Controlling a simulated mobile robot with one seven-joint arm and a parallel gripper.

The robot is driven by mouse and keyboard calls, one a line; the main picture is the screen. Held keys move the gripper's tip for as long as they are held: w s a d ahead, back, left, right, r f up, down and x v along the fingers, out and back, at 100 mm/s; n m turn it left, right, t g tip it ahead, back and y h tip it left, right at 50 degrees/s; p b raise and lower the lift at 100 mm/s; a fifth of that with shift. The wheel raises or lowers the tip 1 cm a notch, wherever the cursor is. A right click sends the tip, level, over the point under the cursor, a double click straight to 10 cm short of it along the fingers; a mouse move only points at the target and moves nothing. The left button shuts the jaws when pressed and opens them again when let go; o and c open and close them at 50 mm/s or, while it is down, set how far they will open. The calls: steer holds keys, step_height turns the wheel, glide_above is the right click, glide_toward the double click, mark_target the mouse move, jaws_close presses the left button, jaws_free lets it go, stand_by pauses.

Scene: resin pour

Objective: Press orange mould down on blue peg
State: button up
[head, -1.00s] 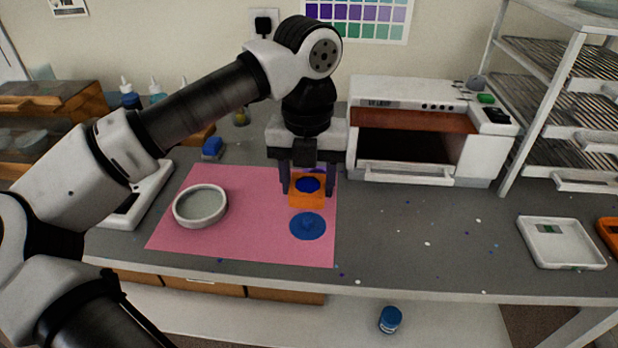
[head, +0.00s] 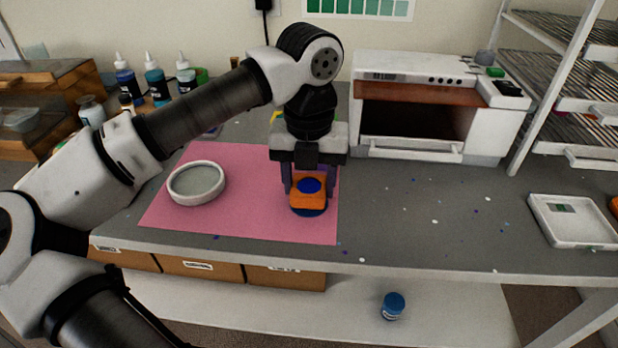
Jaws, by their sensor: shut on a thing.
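The orange mould (head: 308,200) is a small square block with a blue round patch (head: 310,186) on its upper face. My gripper (head: 309,182) points down over the pink mat and is shut on the mould, with a finger at each side. The blue peg's round base (head: 309,212) shows as a thin rim under the mould's front edge. The mould covers the peg itself, and I cannot tell whether it is seated on it or held just above.
A round white dish (head: 197,184) stands on the pink mat (head: 240,222) to the left. A white UV lamp box (head: 430,100) is behind to the right. The grey bench between is mostly clear, with small specks.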

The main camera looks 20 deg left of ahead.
steer(key=shift+f+b, duration=0.8)
steer(key=shift+b, duration=0.1)
stand_by(1.9)
stand_by(0.6)
steer(key=o, duration=1.5)
steer(key=shift+r, duration=0.15)
steer(key=shift+r+p, duration=2.5)
steer(key=shift+r, duration=1.4)
steer(key=shift+s, duration=0.1)
